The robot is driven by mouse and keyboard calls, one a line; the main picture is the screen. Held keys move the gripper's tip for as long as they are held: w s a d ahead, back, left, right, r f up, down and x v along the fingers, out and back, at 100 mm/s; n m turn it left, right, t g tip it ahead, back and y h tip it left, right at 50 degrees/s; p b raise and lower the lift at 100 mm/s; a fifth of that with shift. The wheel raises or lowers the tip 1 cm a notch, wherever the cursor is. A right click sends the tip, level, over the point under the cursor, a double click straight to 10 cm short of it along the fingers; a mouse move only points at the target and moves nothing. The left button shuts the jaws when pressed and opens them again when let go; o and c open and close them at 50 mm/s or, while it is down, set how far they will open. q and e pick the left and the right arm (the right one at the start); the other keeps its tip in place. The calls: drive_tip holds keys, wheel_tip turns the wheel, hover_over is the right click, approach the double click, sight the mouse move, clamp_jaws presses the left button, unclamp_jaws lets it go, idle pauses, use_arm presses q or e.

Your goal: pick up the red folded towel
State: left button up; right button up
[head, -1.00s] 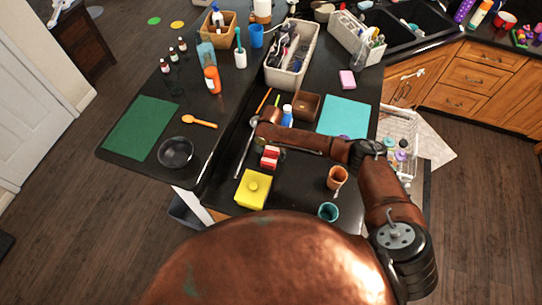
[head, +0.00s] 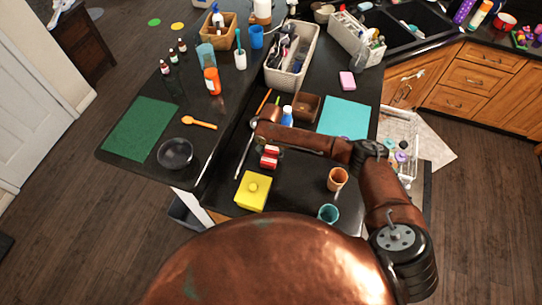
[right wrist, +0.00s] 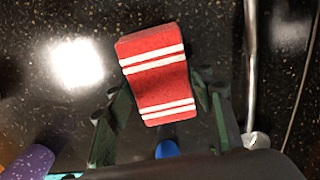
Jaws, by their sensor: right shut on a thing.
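The red folded towel (head: 269,157) has white stripes and shows just below my right forearm in the head view, over the black counter. In the right wrist view the towel (right wrist: 155,72) lies between the two dark green fingers of my right gripper (right wrist: 166,98). The right gripper is shut on the towel, with one finger at each side. In the head view the forearm hides most of this gripper. I cannot tell whether the towel touches the counter. My left gripper is not in view.
A yellow block (head: 253,191) stands close in front of the towel. A brown box (head: 306,107), a blue-capped bottle (head: 287,115) and a long metal utensil (head: 244,153) are near. An orange cup (head: 337,179) and a teal cup (head: 328,213) stand to the right. Bare counter lies between.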

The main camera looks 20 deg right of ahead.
drive_tip(key=s+d+r+b, duration=0.1)
drive_tip(key=s+d+r, duration=0.6)
drive_tip(key=s+r, duration=0.4)
drive_tip(key=shift+s+d+r+b, duration=0.3)
drive_tip(key=shift+s+r, duration=0.1)
drive_tip(key=shift+s, duration=0.05)
